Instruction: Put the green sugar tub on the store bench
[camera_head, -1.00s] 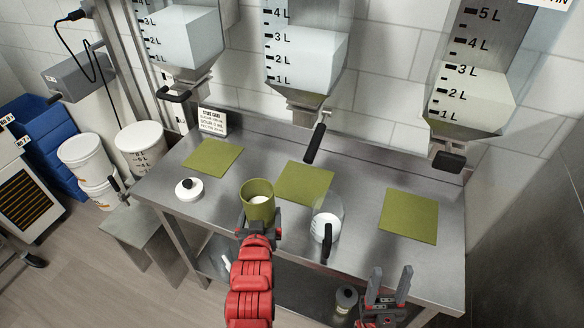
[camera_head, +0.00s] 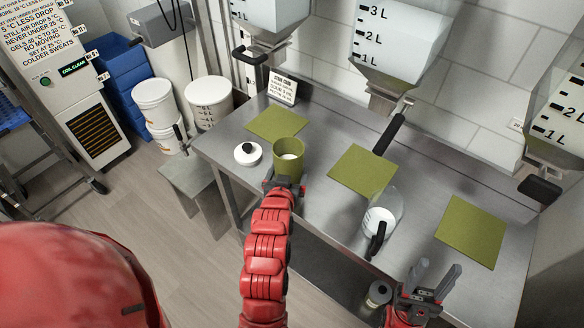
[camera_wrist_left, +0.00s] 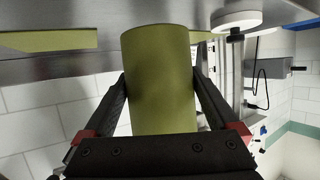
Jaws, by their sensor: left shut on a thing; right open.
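The green sugar tub (camera_head: 288,158), open-topped with white contents, is upright at the front edge of the steel table (camera_head: 318,192). My left gripper (camera_head: 284,183) is shut on its side; in the left wrist view, the tub (camera_wrist_left: 160,80) fills the space between the two fingers (camera_wrist_left: 160,102). I cannot tell if its base touches the table. A low steel bench (camera_head: 190,180) stands left of the table, its visible top mostly bare; no label shows whether this is the store bench. My right gripper (camera_head: 436,284) is open and empty near the table's front right.
A white lid with black knob (camera_head: 247,153) lies left of the tub. A clear jug with black handle (camera_head: 381,222) stands right. Green mats (camera_head: 362,172) lie on the table, with hoppers above. White buckets (camera_head: 207,100) stand behind the low bench. Open floor (camera_head: 160,222) lies in front.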

